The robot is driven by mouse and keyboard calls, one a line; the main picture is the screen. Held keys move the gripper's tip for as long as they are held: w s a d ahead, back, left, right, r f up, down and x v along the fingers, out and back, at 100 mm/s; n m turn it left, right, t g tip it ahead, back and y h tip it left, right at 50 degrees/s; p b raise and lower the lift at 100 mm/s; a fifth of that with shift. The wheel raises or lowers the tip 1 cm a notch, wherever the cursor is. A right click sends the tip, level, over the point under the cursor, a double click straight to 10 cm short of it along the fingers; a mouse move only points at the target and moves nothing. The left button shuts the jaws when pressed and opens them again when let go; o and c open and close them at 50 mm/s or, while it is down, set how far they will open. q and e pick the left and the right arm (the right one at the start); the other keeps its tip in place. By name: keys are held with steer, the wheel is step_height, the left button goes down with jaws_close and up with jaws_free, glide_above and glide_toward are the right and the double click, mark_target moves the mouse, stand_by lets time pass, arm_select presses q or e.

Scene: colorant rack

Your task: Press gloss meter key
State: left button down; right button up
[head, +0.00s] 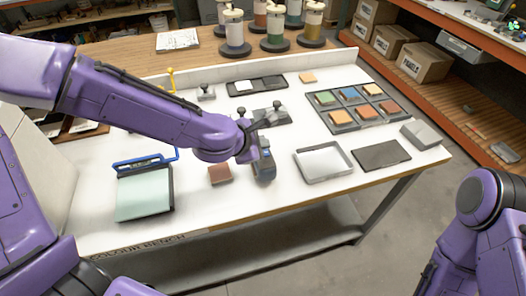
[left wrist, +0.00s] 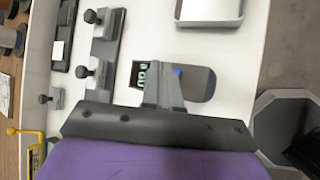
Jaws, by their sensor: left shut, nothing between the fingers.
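The gloss meter (head: 264,170) is a small dark grey device near the front edge of the white bench. In the left wrist view its grey body (left wrist: 201,84) shows a lit display with green characters and a blue key (left wrist: 177,71). My left gripper (head: 259,146) is shut and empty, directly over the meter. In the left wrist view its fingertips (left wrist: 162,68) lie between the display and the blue key and hide part of the meter's top. I cannot tell whether they touch it. My right arm is at the lower right; its gripper is out of view.
A brown tile (head: 220,174) lies just left of the meter. An empty grey tray (head: 323,162) and a dark mat (head: 381,155) lie to its right. A dark block with knobs (head: 271,115) stands behind. A blue-handled pale panel (head: 144,192) lies left.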

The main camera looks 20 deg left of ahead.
arm_select(q)
steer(key=shift+f, duration=0.1)
stand_by(0.4)
steer(key=shift+f, duration=0.35)
steer(key=shift+f+b, duration=0.4)
steer(key=shift+b, duration=0.15)
stand_by(0.5)
steer(key=shift+r+p, duration=0.85)
steer(key=shift+p, duration=0.05)
step_height(320, 180, up, 5)
steer(key=p, duration=0.5)
steer(key=shift+r, duration=0.1)
